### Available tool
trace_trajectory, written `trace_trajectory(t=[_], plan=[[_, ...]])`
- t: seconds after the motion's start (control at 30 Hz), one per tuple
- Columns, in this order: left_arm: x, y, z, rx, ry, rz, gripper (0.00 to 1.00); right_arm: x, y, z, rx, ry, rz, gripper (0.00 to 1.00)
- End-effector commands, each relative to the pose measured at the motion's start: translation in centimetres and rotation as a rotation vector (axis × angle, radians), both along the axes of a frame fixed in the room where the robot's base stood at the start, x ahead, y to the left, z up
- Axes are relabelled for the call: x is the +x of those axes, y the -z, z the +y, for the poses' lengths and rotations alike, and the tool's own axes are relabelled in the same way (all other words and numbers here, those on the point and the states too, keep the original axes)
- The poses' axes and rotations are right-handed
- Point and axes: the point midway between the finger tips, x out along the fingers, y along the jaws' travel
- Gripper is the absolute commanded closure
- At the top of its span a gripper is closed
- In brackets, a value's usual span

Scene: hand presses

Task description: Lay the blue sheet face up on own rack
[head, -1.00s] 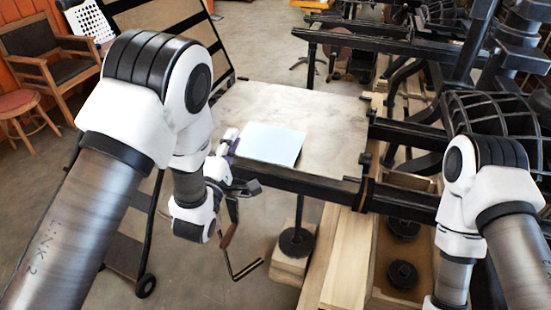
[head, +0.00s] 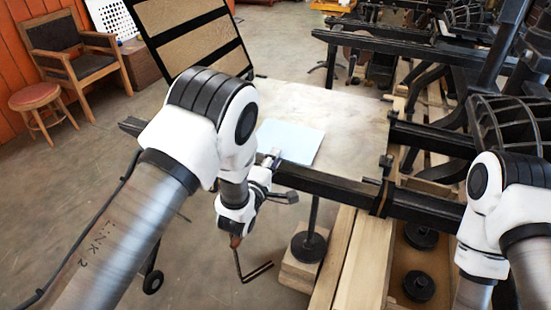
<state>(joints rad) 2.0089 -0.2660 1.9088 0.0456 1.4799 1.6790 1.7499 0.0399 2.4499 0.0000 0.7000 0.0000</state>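The pale blue sheet (head: 293,140) lies flat on the light stone-like bed of the press (head: 350,112), near its front edge. My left arm covers part of its left side. My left gripper (head: 274,166) is at the sheet's front left edge, by the black front rail. Its fingers are small and partly hidden, so I cannot tell whether they are apart or touch the sheet. A tilted rack (head: 194,42) with tan panels and black bars stands behind my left arm, its lower part hidden. My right gripper is out of view below the frame.
A black rail (head: 330,183) runs along the bed's front. A bent crank handle (head: 252,272) hangs below it. Timber beams (head: 350,255) and black press frames fill the right. A chair (head: 70,60) and a stool (head: 42,100) stand at the far left, with open floor nearby.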

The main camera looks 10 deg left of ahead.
Motion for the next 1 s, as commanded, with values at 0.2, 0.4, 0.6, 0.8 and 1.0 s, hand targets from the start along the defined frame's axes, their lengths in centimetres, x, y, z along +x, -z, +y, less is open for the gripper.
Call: trace_trajectory(t=[0.2, 0.4, 0.6, 0.8, 1.0], plan=[[0.8, 0.0, -0.2, 0.000, 0.000, 0.001, 0.80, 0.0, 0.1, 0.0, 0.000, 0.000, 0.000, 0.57], [0.8, 0.0, -0.1, 0.000, 0.000, 0.001, 0.89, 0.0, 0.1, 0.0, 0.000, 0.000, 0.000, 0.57], [0.8, 0.0, -0.1, 0.000, 0.000, 0.001, 1.00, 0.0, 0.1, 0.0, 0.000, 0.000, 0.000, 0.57], [0.8, -2.4, -0.1, 0.001, 0.000, -0.001, 1.00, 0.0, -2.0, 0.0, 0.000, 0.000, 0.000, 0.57], [0.8, -3.0, -0.1, 0.001, 0.000, 0.001, 1.00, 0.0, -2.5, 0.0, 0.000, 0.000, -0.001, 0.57]])
